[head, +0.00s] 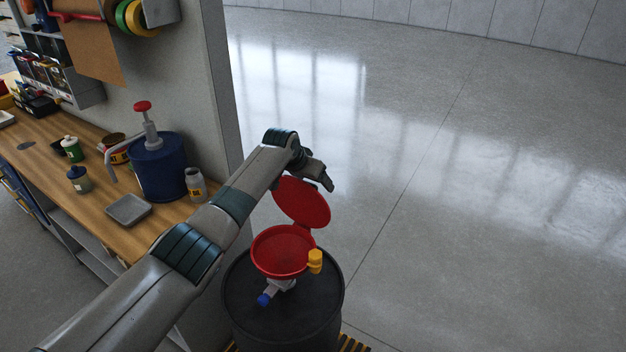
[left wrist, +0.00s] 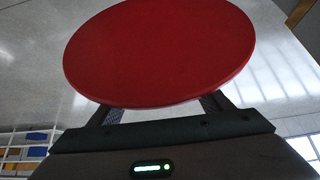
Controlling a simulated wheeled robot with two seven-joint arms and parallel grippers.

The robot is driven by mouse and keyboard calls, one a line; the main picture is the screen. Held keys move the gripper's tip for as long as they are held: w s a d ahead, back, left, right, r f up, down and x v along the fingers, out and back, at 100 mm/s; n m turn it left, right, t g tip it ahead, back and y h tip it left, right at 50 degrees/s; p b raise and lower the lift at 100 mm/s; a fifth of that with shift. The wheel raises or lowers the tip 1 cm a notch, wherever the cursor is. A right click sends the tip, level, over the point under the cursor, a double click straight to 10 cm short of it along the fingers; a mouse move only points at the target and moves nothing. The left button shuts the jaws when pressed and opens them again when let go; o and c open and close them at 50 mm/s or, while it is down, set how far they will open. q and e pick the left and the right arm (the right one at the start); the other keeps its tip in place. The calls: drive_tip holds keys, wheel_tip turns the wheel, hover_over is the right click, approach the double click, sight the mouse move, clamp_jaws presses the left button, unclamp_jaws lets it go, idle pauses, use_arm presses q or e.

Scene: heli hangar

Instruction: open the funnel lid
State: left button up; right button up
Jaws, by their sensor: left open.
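The red funnel (head: 283,250) sits on top of a black drum (head: 240,290). Its round red lid (head: 303,203) stands raised and tilted back from the funnel mouth, which is uncovered. My left gripper (head: 325,182) is at the lid's upper edge, with its arm reaching in from the left. In the left wrist view the lid (left wrist: 160,50) fills the upper middle and hides the fingertips; the two finger bases show apart below it. The left gripper is open; whether it touches the lid I cannot tell. My right gripper is not in view.
A yellow part (head: 315,261) and a blue-tipped valve (head: 265,299) stick out by the funnel. A wooden workbench (head: 60,145) at left carries a blue pump can (head: 158,170), a grey tray (head: 128,209) and small jars. The floor (head: 480,200) at right is clear.

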use_arm(q)
wheel_tip(320, 180, up, 20)
drive_tip(key=s+a+p, duration=0.1)
drive_tip(key=s+p, duration=0.1)
drive_tip(key=p, duration=0.8)
drive_tip(key=shift+a+f, duration=0.2)
drive_tip(key=shift+f, duration=0.05)
idle(1.4)
drive_tip(key=shift+w, duration=0.1)
drive_tip(key=shift+r, duration=0.15)
idle(0.4)
